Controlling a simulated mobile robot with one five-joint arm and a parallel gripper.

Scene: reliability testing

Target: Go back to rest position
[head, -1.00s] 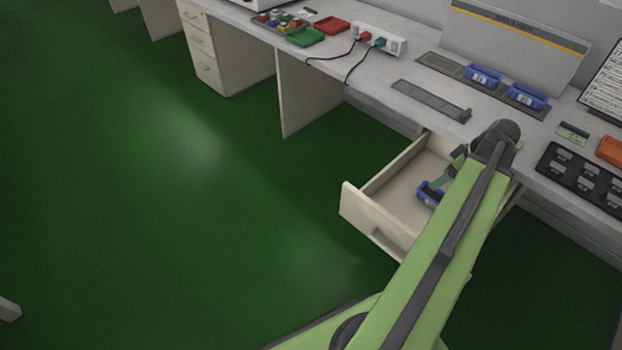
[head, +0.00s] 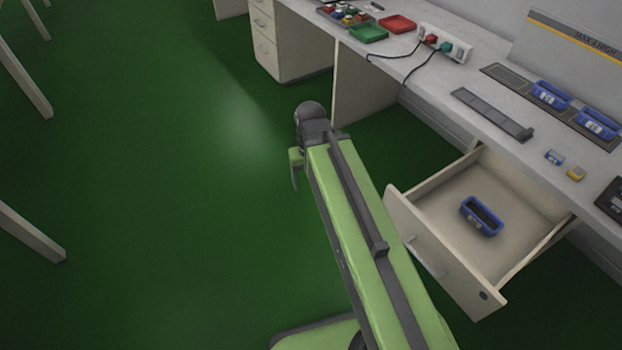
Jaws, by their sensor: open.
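My gripper (head: 295,172) hangs at the end of my green arm, over the open green floor left of the desk. It is open and nothing shows in it; much of it is hidden behind the arm's end. A blue bin (head: 481,216) lies in the open drawer (head: 437,247), apart from my gripper and to its right.
The open drawer juts out from the desk (head: 425,80) beside my arm. Two blue bins (head: 551,95) (head: 597,124) stand on the desk, with a power strip (head: 445,43), red tray (head: 398,24) and green tray (head: 368,34). The floor (head: 160,200) at left is clear.

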